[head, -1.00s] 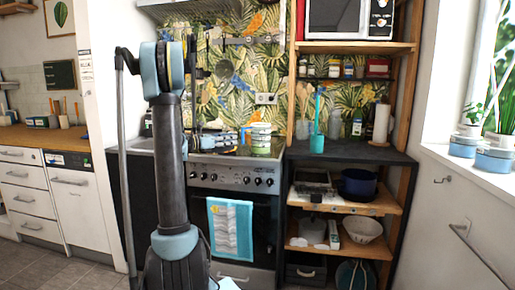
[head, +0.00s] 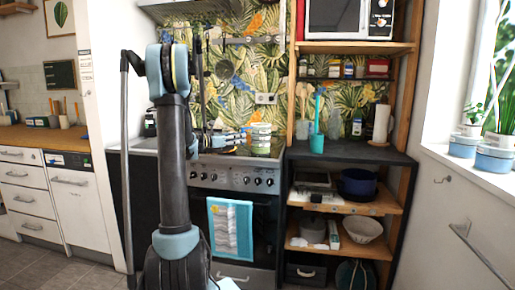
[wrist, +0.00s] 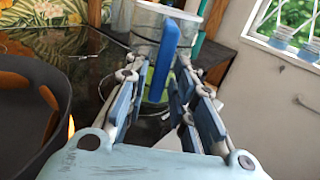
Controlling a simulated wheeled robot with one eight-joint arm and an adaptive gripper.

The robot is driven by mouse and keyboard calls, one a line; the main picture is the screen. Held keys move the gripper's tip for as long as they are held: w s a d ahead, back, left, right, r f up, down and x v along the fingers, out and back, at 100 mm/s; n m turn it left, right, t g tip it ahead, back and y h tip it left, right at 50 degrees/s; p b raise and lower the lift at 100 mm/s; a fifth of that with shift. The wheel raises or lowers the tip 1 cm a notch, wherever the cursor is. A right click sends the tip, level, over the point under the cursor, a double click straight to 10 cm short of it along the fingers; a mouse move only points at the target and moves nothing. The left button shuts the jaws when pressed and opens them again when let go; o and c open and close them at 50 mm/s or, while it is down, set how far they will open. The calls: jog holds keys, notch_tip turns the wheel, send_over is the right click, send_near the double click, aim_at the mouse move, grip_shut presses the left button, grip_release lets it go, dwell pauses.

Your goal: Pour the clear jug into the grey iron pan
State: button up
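The clear jug (wrist: 170,22) stands upright at the back of the stove top in the wrist view, with its blue handle (wrist: 163,62) facing me. In the head view the jug (head: 261,137) is at the right of the stove. My gripper (wrist: 155,72) is open, its two fingers on either side of the handle, with visible gaps; I see no firm contact. In the head view my gripper (head: 240,137) is just left of the jug. A dark grey curved wall, apparently the grey iron pan (wrist: 28,110), is close at the left of the wrist view; my gripper's body hides part of it.
The glossy black stove top (wrist: 85,62) lies around the jug. A turquoise utensil holder (head: 317,144) stands on the dark shelf top to the right. Utensils hang on the wall behind. A small orange patch (wrist: 71,127) shows beside the pan.

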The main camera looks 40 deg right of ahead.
grip_shut()
jog(key=shift+r, duration=1.15)
jog(key=shift+r, duration=1.4)
jog(key=shift+w+a, duration=0.1)
